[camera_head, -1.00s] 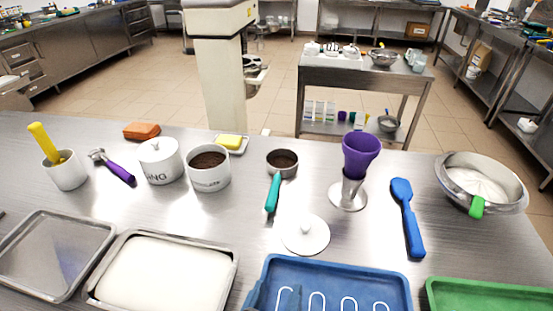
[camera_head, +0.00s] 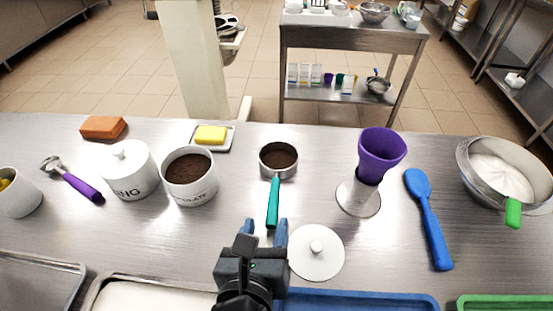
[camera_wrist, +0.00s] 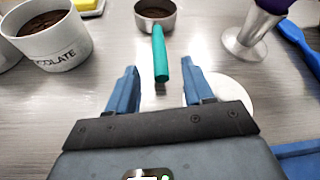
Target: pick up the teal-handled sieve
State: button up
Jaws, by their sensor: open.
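The teal-handled sieve (camera_head: 278,160) lies on the steel table. Its round metal cup holds dark brown powder, and its teal handle (camera_head: 273,203) points toward me. In the wrist view the teal handle (camera_wrist: 160,55) ends just ahead of the gap between my fingers, and the metal cup (camera_wrist: 155,17) is at the top edge. My gripper (camera_head: 265,226) is open and empty, its two blue fingers pointing at the handle's near end. The fingers also show in the wrist view (camera_wrist: 160,80), one to each side of the handle's line. I cannot tell their exact height above the table.
A white lid (camera_head: 316,255) lies close to the right of my gripper. A white pot of brown powder (camera_head: 189,180) stands left of the sieve; a purple cup on a metal stand (camera_head: 380,158) stands right. Trays (camera_head: 390,302) line the near edge.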

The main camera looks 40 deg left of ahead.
aim_at(272, 204)
jog(key=p+x, duration=0.1)
jog(key=x, duration=0.8)
jog(key=shift+s+f, duration=0.15)
jog(key=shift+c, duration=0.5)
grip_shut()
